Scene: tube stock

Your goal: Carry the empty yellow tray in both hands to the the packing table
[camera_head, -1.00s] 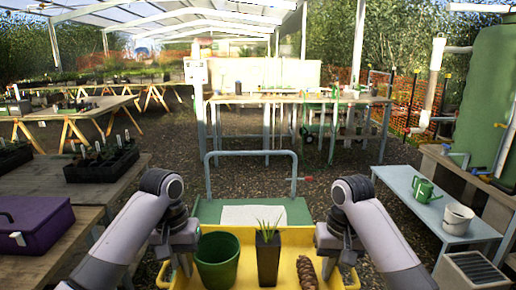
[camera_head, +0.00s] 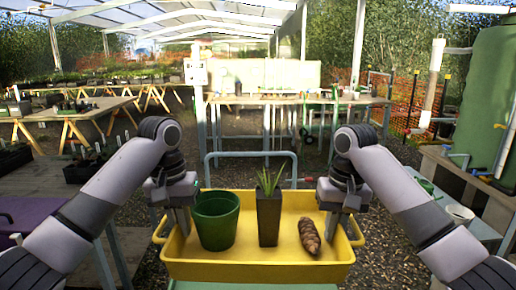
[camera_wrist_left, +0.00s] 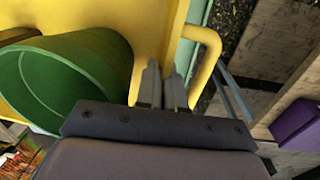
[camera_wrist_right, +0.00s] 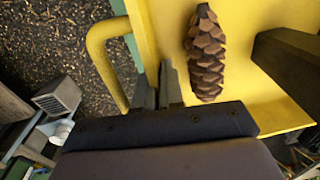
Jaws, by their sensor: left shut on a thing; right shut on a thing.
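The yellow tray (camera_head: 258,271) is in front of me in the head view, roughly level. It is not empty: a green pot (camera_head: 216,228), a dark square pot with a spiky plant (camera_head: 268,218) and a brown pine cone (camera_head: 309,236) are in it. My left gripper (camera_head: 180,222) is shut on the tray's left side wall beside the handle, close to the green pot. My right gripper (camera_head: 332,225) is shut on the right side wall beside the other handle (camera_wrist_right: 107,62). The tray hides most of the green cart below it.
The cart's grey rail (camera_head: 250,154) stands just behind the tray. A wooden table (camera_head: 300,99) stands further back across gravel. A purple box (camera_head: 25,215) is at the left. A bench with a white pot (camera_head: 460,213) is at the right, near a green tank (camera_head: 487,90).

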